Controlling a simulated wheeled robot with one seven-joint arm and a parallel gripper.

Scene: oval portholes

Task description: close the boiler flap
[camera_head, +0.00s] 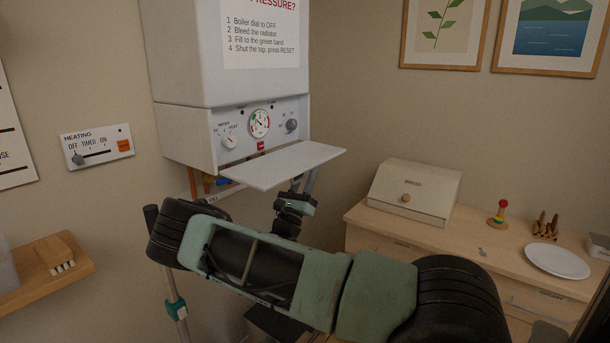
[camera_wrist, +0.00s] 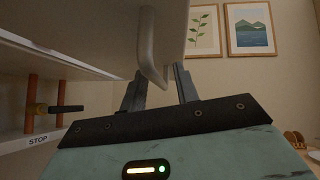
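The white boiler (camera_head: 200,60) hangs on the wall. Its flap (camera_head: 285,165) is open, standing out nearly level from the bottom edge of the control panel (camera_head: 258,128). My gripper (camera_head: 302,184) points up under the right part of the flap, its fingertips partly hidden behind it. In the wrist view the fingers of my gripper (camera_wrist: 160,85) are apart. A pale curved edge of the flap (camera_wrist: 150,65) shows between or just beyond them. I cannot tell whether they touch it.
Pipes with a tap (camera_wrist: 52,108) and a STOP label are left of my gripper, under the boiler. A heating switch (camera_head: 97,146) is on the left wall. A sideboard (camera_head: 450,240) with a bread bin (camera_head: 415,190) and a plate (camera_head: 557,261) stands at the right.

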